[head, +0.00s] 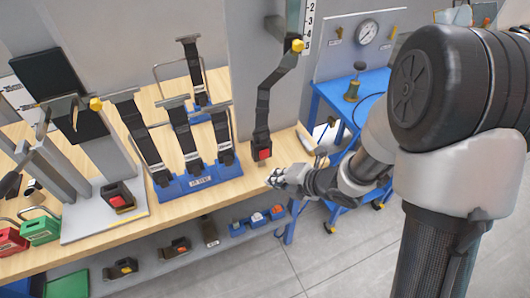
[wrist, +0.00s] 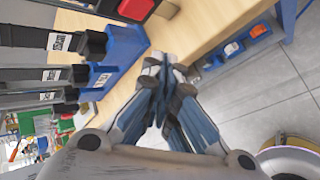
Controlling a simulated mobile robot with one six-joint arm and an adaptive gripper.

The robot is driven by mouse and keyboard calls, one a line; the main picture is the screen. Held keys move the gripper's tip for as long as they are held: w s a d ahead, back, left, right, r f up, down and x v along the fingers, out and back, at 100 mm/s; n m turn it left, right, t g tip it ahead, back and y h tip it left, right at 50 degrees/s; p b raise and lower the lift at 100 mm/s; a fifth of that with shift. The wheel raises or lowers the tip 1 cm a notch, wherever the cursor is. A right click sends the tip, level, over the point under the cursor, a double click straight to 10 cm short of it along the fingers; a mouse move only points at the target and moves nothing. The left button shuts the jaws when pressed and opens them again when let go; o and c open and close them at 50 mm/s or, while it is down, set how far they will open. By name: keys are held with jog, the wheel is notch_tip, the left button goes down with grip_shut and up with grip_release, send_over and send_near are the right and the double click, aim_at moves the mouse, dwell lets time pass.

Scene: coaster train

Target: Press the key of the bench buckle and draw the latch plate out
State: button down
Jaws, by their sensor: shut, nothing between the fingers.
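The bench buckle (head: 262,153) is a dark block with a red key, standing at the bench's right end. A black strap (head: 263,105) runs from the grey column down to it. The latch plate cannot be made out separately; it seems hidden at the buckle. In the wrist view the buckle's red-orange key (wrist: 136,8) shows at the top edge. My gripper (head: 274,179) is just right of and in front of the buckle, apart from it, near the bench edge. In the wrist view its fingers (wrist: 167,72) are together and empty, pointing toward the bench.
A blue rack (head: 200,181) holding several black straps stands left of the buckle. A buckle on a grey stand (head: 118,196) is further left. A lower shelf (head: 215,250) carries more buckles and small blue bins. A blue cart (head: 345,100) stands behind my arm; open floor lies in front.

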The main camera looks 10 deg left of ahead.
jog(key=shift+w+a+p, duration=0.2)
jog(key=shift+w+a, duration=0.45)
jog(key=shift+w, duration=0.3)
jog(key=shift+w+a+p, duration=0.15)
jog(key=shift+w+a, duration=0.5)
jog(key=shift+w, duration=0.3)
jog(key=shift+w+a, duration=0.2)
jog(key=shift+w, duration=0.15)
jog(key=shift+w+a, duration=0.3)
jog(key=shift+w, duration=0.1)
dwell(0.8)
jog(key=shift+s+d, duration=0.1)
jog(key=shift+s+d+b, duration=0.45)
jog(key=shift+s, duration=0.2)
jog(key=s+d, duration=0.1)
jog(key=s+d+b, duration=0.1)
jog(key=s, duration=0.2)
jog(key=shift+s+d+b, duration=0.1)
jog(key=shift+d+b, duration=0.25)
jog(key=shift+d, duration=0.05)
